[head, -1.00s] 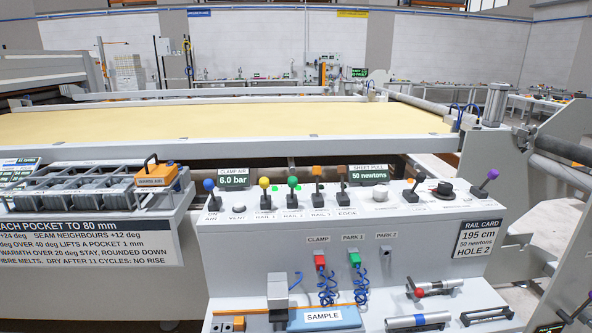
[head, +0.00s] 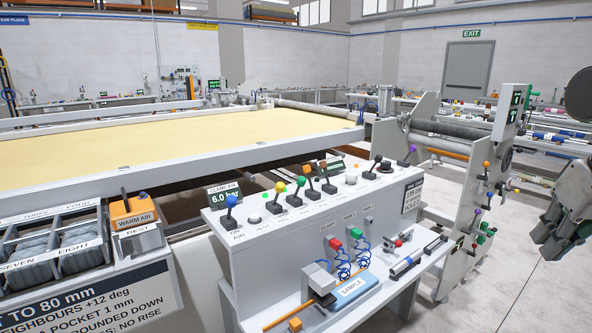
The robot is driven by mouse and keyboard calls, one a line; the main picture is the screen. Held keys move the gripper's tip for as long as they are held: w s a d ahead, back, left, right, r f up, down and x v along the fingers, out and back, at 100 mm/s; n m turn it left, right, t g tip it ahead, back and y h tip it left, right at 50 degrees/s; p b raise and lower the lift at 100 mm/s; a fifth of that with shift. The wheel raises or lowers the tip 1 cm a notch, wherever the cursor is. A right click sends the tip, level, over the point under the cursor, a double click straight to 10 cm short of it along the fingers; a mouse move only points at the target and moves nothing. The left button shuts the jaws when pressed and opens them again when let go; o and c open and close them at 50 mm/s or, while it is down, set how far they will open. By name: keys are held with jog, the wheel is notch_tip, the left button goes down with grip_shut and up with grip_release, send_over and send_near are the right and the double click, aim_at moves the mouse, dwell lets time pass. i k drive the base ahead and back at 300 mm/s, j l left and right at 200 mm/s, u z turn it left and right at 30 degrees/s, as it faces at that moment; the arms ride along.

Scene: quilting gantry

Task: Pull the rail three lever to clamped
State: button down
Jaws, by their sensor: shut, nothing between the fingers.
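My gripper (head: 545,248), dark grey, hangs at the far right edge, well away from the console and touching nothing. It is shut and empty.
A grey side plate with coloured knobs (head: 472,200) stands between console and gripper. Open floor (head: 520,285) lies at lower right.

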aim_at(306, 169)
jog(key=k+j+z, duration=0.1)
jog(key=j, duration=0.35)
jog(key=k+j+z, duration=0.15)
jog(key=j, duration=0.25)
jog(key=k+j+z, duration=0.1)
jog(key=j, duration=0.3)
jog(key=i+j+z, duration=0.1)
jog(key=j+z, duration=0.2)
jog(key=j, duration=1.1)
jog(key=i+j, duration=0.1)
jog(key=j, duration=0.15)
jog(key=i+j, duration=0.1)
jog(key=j, duration=0.1)
